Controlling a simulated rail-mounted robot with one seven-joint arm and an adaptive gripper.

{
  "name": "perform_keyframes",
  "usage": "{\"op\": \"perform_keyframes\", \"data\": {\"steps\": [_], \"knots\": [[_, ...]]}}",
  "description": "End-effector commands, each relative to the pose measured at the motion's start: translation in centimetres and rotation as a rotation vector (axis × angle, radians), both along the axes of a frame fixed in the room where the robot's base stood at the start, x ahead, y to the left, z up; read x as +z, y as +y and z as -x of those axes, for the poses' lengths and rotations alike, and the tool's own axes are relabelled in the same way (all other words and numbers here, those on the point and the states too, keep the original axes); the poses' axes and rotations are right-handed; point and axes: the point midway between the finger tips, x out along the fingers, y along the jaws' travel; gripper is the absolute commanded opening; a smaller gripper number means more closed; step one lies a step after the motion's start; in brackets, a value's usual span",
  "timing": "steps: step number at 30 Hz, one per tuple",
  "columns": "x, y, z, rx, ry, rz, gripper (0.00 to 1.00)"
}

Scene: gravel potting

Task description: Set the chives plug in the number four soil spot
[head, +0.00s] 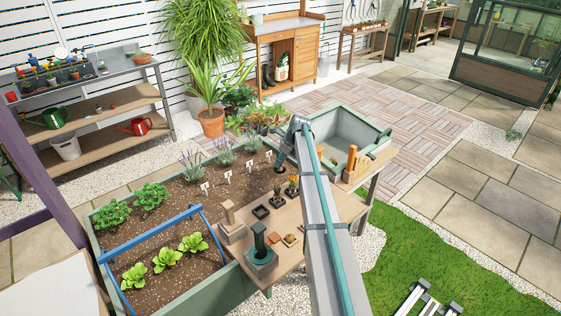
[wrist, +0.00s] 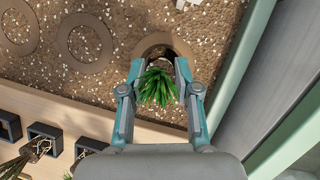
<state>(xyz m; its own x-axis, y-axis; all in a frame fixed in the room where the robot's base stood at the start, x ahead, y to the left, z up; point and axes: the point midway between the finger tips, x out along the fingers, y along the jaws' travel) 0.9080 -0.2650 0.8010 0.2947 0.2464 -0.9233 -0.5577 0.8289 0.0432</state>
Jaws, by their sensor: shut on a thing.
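The chives plug (wrist: 157,88) shows in the wrist view as a tuft of green leaves between my fingers. My gripper (wrist: 160,67) is shut on it. The leaves hide its root block. A ringed soil spot with a dark hole (wrist: 165,47) lies just beyond my fingertips; I cannot tell whether the plug is above the hole or partly in it. More ringed spots (wrist: 85,43) lie to the left. No number is readable in the wrist view.
The green bed frame (wrist: 243,62) runs close on the right in the wrist view. A wooden bench (head: 262,228) with small black pots (head: 261,211) adjoins the bed. A grey basin (head: 350,128) stands behind. A blue bar (head: 150,232) crosses the bed's left part.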

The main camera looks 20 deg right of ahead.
Motion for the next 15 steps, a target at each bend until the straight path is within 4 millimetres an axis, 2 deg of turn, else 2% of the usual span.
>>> {"op": "perform_keyframes", "data": {"steps": [15], "knots": [[-0.80,0.00,-0.02,0.000,0.000,0.000,0.22]]}}
